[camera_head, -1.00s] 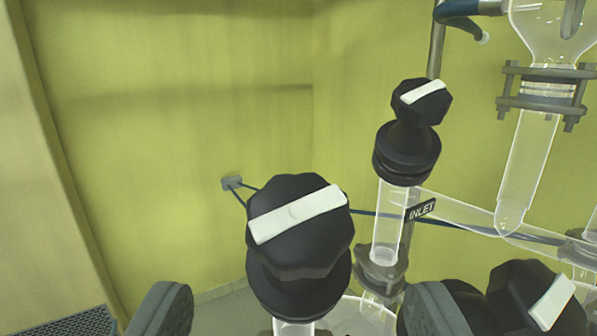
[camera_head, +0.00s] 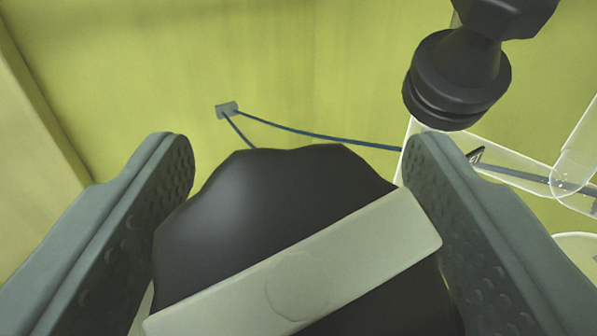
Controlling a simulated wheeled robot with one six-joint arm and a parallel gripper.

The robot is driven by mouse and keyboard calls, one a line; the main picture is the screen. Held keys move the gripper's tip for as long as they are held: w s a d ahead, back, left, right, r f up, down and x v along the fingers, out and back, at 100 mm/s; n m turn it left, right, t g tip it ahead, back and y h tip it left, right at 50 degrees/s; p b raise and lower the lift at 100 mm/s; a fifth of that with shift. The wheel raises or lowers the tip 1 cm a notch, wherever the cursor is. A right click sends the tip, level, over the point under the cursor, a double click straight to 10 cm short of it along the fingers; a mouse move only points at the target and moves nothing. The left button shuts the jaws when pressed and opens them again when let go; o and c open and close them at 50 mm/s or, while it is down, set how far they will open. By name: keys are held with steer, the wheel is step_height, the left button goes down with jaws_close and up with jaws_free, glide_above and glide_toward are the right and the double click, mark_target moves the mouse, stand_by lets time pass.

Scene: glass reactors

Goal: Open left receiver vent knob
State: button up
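A large black knob (camera_head: 270,205) with a white bar (camera_head: 300,280) across its top fills the lower middle of the head camera view. The bar slants up to the right. No label shows on this knob, so I cannot tell from the picture alone that it is the left receiver vent. My gripper (camera_head: 290,185) is open, with one grey finger on each side of the knob. The right finger is very close to the bar's right end; I cannot tell if it touches. The knob's lower part and its stem are hidden.
Another black knob and valve body (camera_head: 462,75) stands at the upper right, cut by the top edge. Clear glass tubing (camera_head: 515,160) runs behind my right finger. A blue cable (camera_head: 310,131) runs from a small wall box (camera_head: 227,109) on the yellow wall. The upper left is free.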

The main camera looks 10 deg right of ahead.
steer(key=c, duration=0.8)
steer(key=shift+n+y, duration=0.6)
steer(key=shift+n, duration=0.1)
steer(key=shift+a+n+y, duration=0.2)
steer(key=shift+n+y, duration=1.6)
steer(key=shift+a+n+y, duration=0.15)
steer(key=shift+n+y, duration=1.65)
steer(key=shift+s+a+f+n+g+y, duration=0.1)
steer(key=shift+a+n+g+y, duration=0.05)
steer(key=shift+n+g+y, duration=1.3)
steer(key=shift+a+f+n+g+y, duration=0.15)
steer(key=shift+n+g+y, duration=0.8)
steer(key=shift+n, duration=0.9)
steer(key=shift+n+g+y, duration=0.3)
steer(key=shift+n, duration=0.2)
steer(key=o, duration=1)
